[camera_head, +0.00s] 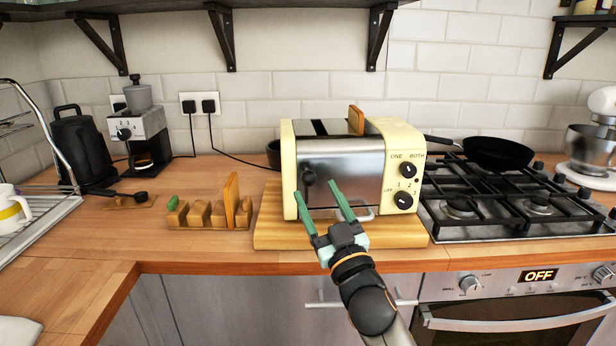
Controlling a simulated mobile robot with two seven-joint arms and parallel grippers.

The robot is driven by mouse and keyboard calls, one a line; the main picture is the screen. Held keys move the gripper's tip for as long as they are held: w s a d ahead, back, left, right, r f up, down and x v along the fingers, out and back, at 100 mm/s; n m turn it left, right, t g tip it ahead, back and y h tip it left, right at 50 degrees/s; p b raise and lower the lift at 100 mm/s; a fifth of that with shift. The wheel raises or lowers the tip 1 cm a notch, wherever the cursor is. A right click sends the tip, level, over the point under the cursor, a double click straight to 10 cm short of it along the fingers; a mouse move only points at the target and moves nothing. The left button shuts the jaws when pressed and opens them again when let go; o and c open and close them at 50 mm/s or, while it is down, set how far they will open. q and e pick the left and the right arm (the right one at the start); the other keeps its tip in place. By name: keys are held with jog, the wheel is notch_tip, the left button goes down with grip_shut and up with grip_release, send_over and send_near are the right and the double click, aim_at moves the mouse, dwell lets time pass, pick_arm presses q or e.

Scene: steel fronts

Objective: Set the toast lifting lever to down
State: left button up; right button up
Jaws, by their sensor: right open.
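The cream and steel toaster (345,174) stands on a wooden board (270,236) on the counter. A slice of toast (356,120) sticks up from one of its slots. My left gripper is not in view.
A wooden toast rack (207,214) with one slice stands left of the board. A gas hob (510,205) with a black pan (497,153) is close on the right. A coffee grinder (144,135) and a black kettle (80,150) stand at the back left.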

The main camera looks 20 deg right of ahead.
aim_at(311, 185)
jog(key=shift+x, duration=2.7)
grip_shut()
jog(key=shift+f, duration=0.1)
